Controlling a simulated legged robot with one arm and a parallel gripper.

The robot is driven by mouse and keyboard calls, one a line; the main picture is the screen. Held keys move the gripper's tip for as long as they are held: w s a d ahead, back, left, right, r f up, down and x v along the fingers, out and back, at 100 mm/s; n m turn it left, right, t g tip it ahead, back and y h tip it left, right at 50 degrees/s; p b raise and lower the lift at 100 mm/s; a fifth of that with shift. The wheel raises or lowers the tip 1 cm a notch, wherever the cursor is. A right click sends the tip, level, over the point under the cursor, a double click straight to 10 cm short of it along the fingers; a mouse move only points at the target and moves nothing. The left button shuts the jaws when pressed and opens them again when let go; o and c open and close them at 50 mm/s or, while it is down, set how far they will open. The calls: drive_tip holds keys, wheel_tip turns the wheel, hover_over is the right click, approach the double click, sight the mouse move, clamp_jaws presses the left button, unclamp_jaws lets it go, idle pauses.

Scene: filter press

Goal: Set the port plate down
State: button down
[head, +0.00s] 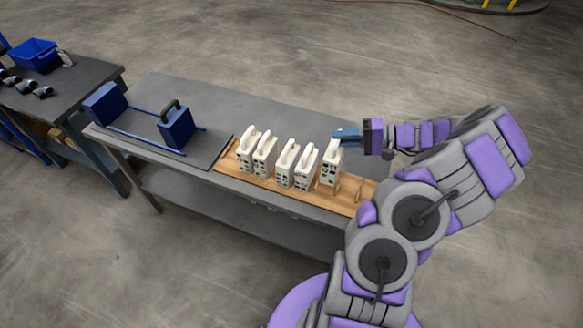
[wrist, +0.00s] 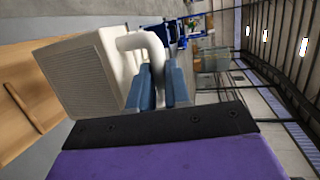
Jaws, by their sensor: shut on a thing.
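Several white plates with loop handles and small dark and green marks on their front edges stand in a row. The rightmost white plate (head: 329,167) is at my gripper (head: 345,135), whose blue fingers are shut on its handle. In the wrist view my gripper (wrist: 160,85) grips the white handle (wrist: 150,48), and the plate's ribbed face (wrist: 82,78) shows beside the fingers. I take this held plate as the port plate. It looks upright over the wooden rack (head: 365,188); I cannot tell whether its bottom edge touches the rack.
The other white plates (head: 285,165) stand to the left in the rack, with a bare slotted stretch at its right end. A press with blue end blocks (head: 177,128) on rails is on the left of the grey table (head: 270,118). A blue bin (head: 35,54) is on another bench.

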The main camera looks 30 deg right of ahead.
sight(339, 150)
drive_tip(key=f, duration=0.2)
drive_tip(key=f+b, duration=0.1)
drive_tip(key=f, duration=0.1)
drive_tip(key=w+f, duration=0.1)
drive_tip(key=f, duration=0.1)
drive_tip(key=shift+d, duration=0.2)
drive_tip(key=shift+a+f+b, duration=0.15)
drive_tip(key=shift+f+b, duration=0.5)
drive_tip(key=shift+f, duration=1.35)
drive_tip(key=c, duration=1.1)
unclamp_jaws()
